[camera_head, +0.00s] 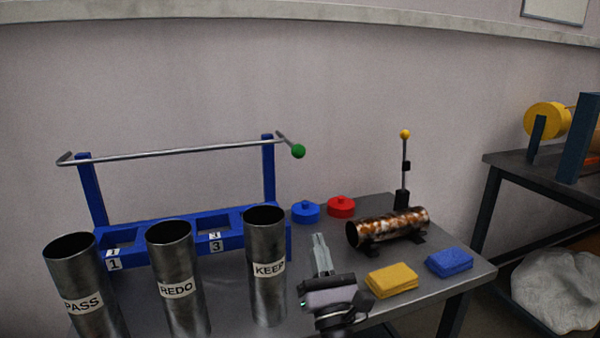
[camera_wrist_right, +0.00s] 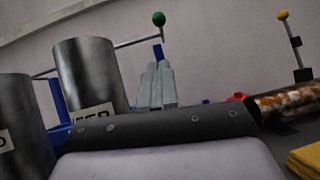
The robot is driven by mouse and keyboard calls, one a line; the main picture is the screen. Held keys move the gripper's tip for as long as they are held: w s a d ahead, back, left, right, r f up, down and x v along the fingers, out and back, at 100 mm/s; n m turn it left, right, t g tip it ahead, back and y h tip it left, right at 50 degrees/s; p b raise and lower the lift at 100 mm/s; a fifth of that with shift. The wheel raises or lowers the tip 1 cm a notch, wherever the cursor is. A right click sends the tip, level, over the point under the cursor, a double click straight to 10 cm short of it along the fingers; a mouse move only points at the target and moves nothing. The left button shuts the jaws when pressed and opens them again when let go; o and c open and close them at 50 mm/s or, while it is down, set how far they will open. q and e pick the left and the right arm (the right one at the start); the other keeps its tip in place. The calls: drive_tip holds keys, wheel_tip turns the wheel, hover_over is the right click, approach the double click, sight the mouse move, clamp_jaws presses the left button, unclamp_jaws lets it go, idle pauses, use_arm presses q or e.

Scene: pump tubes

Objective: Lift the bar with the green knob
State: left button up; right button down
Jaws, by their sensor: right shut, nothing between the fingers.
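The metal bar (camera_head: 180,152) runs across the top of two blue posts of the blue rack (camera_head: 265,238) and looks raised above its slots. Its green knob (camera_head: 298,151) is at the right end. The knob also shows at the top of the right wrist view (camera_wrist_right: 159,18), above my fingertips and apart from them. My right gripper (camera_head: 319,240) is shut and empty, over the table to the right of the KEEP tube, lower than the knob. It also shows in the right wrist view (camera_wrist_right: 155,68). My left gripper is not in view.
Metal tubes marked PASS (camera_head: 85,285), REDO (camera_head: 177,280) and KEEP (camera_head: 267,265) stand in front of the rack. Blue (camera_head: 306,211) and red (camera_head: 341,206) caps, a rusty tube (camera_head: 388,228), a yellow-knobbed lever (camera_head: 405,165), and yellow (camera_head: 391,281) and blue (camera_head: 449,262) sponges are to the right.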

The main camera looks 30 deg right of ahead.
drive_tip(key=p+x, duration=0.1)
drive_tip(key=x, duration=1.5)
drive_tip(key=shift+w+r+p, duration=0.15)
drive_tip(key=shift+w+p, duration=0.1)
drive_tip(key=shift+p, duration=0.15)
drive_tip(key=shift+d, duration=0.1)
